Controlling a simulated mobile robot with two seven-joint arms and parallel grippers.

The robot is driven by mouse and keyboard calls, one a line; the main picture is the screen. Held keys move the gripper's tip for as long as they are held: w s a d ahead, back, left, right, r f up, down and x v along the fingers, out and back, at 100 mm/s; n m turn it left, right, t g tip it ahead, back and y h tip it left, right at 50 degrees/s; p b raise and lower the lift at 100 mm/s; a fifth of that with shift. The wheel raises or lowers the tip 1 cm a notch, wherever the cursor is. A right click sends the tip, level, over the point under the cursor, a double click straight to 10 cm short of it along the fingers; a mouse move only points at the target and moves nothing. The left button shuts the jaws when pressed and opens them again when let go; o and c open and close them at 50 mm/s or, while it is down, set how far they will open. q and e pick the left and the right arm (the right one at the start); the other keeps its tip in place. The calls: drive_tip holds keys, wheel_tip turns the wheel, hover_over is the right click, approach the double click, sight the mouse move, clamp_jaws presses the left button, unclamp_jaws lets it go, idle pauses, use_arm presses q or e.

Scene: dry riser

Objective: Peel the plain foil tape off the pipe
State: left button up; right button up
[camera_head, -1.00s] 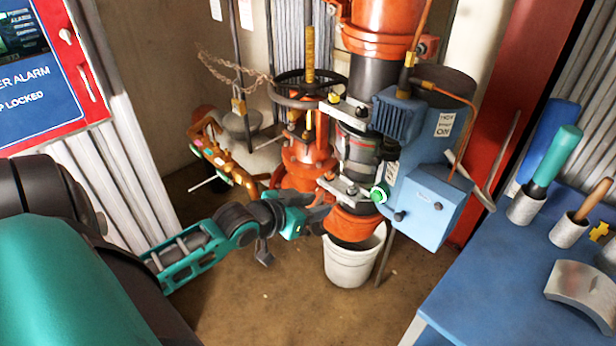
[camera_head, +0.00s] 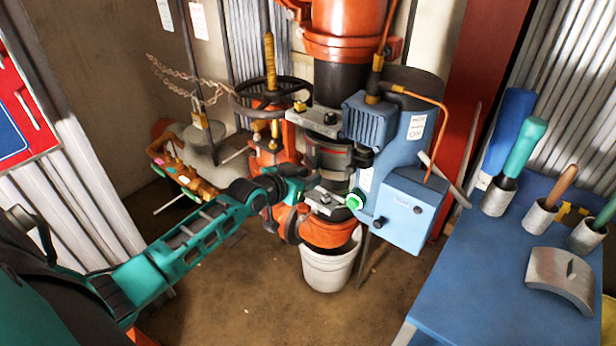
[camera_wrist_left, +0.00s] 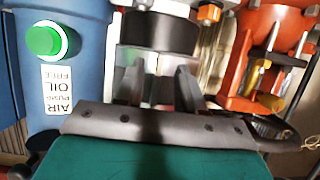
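The upright pipe (camera_head: 327,160) runs between two grey clamps, with dark and reddish bands around it. In the left wrist view a pale silvery band (camera_wrist_left: 160,64) shows on the pipe below a black ring; I cannot tell whether it is the plain foil tape, and no loose tape end is clear. My left gripper (camera_head: 312,179) is at the pipe's left side, near the lower clamp. In the left wrist view its two fingers (camera_wrist_left: 162,88) are apart, with the silvery band behind the gap; contact cannot be told. My right gripper is not in view.
The blue pump (camera_head: 408,205) with a green button stands right of the pipe. A white bucket (camera_head: 328,270) is below. An orange valve with a black handwheel (camera_head: 270,95) is behind left. A blue bench (camera_head: 480,290) with tools in holders is at the right.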

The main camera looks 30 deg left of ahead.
use_arm(q)
drive_tip(key=shift+w+f, duration=0.2)
drive_tip(key=shift+w, duration=0.4)
drive_tip(key=shift+c, duration=0.4)
clamp_jaws()
drive_tip(key=shift+s+f, duration=0.1)
drive_tip(key=shift+s, duration=0.15)
drive_tip(key=s, duration=0.8)
drive_tip(key=shift+s+a, duration=0.25)
drive_tip(key=shift+a, duration=0.1)
idle(0.4)
